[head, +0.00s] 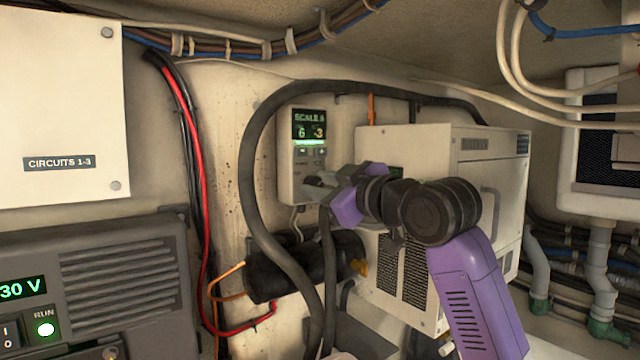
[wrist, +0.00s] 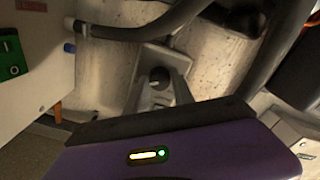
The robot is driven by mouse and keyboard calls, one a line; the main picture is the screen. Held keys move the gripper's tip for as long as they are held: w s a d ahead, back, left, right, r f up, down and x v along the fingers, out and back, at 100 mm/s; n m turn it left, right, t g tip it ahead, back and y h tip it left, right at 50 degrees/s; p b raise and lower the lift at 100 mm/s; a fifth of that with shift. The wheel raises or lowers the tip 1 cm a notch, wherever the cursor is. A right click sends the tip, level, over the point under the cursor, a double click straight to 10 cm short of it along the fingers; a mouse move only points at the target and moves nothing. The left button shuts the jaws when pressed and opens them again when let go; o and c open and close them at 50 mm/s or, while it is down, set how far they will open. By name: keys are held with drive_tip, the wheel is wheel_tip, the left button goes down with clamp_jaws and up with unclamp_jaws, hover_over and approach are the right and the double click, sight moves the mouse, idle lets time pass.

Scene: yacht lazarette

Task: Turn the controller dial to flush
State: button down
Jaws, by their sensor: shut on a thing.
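The controller (head: 299,170) is a small beige box on the back wall. Its lit screen (head: 309,125) shows green and yellow characters, with a bright green bar and small buttons below. My purple and black arm reaches it from the right. My gripper (head: 318,186) is at the lower front of the controller and hides the dial there. In the wrist view the dark round dial (wrist: 159,76) sits between the two grey fingers of my gripper (wrist: 158,84), which is shut on it. The dial's pointer and its markings are too small to read.
A thick black hose (head: 247,170) loops around the controller's left side and over it. A white vented box (head: 410,160) stands close on the right, and a black cylinder (head: 300,268) is below. A grey unit (head: 100,275) with a green display is at lower left.

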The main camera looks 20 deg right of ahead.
drive_tip(key=shift+f+m, duration=0.15)
drive_tip(key=shift+m, duration=0.75)
drive_tip(key=c, duration=1.1)
unclamp_jaws()
drive_tip(key=shift+b+v, duration=1.25)
drive_tip(key=shift+v, duration=2.7)
